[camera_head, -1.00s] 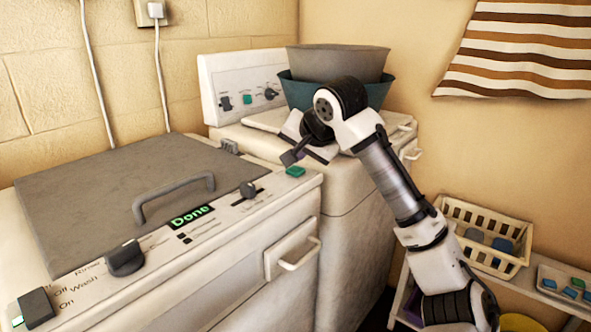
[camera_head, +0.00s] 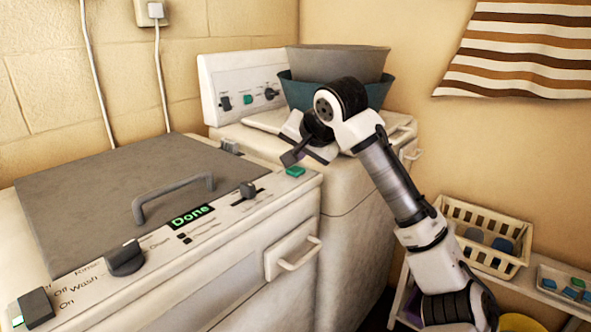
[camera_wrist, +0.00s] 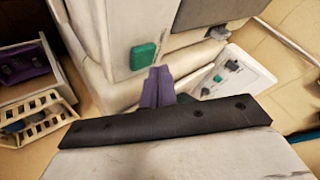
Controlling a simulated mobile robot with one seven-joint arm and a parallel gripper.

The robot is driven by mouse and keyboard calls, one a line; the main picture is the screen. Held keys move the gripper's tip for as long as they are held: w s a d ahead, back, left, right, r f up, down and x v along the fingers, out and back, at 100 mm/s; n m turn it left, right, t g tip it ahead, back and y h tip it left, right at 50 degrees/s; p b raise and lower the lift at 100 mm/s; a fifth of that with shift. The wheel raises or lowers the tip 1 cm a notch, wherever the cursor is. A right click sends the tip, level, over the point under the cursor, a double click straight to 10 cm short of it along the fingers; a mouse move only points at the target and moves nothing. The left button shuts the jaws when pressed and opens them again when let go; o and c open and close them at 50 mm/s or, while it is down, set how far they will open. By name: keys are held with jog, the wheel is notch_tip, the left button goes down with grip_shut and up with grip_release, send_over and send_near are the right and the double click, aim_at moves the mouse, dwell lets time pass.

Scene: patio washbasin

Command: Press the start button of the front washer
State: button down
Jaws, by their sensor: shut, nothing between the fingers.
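The front washer (camera_head: 240,228) has a grey lid and a display (camera_head: 191,215) reading "Done". Its green start button (camera_head: 295,171) is at the right end of the control panel and also shows in the wrist view (camera_wrist: 143,56). My gripper (camera_head: 288,158) is shut and empty, just above and beside the button. In the wrist view, its purple fingertips (camera_wrist: 158,75) are close below the button. I cannot tell whether they touch it.
A second machine (camera_head: 236,88) stands behind, with a similar panel and grey and teal tubs (camera_head: 335,75) on it. A cream basket (camera_head: 470,236) sits on a low shelf at the right. Knobs and a lid handle (camera_head: 172,192) stand up from the front washer.

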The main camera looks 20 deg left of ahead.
aim_at(298, 172)
jog(key=shift+f, duration=0.15)
jog(key=shift+f, duration=0.25)
jog(key=shift+f, duration=0.5)
dwell(0.5)
jog(key=shift+r, duration=0.1)
dwell(0.6)
jog(key=shift+r+p, duration=0.75)
jog(key=shift+r, duration=0.1)
notch_tip(298, 172, up, 5)
jog(key=p, duration=0.4)
jog(key=shift+p, duration=0.35)
dwell(0.7)
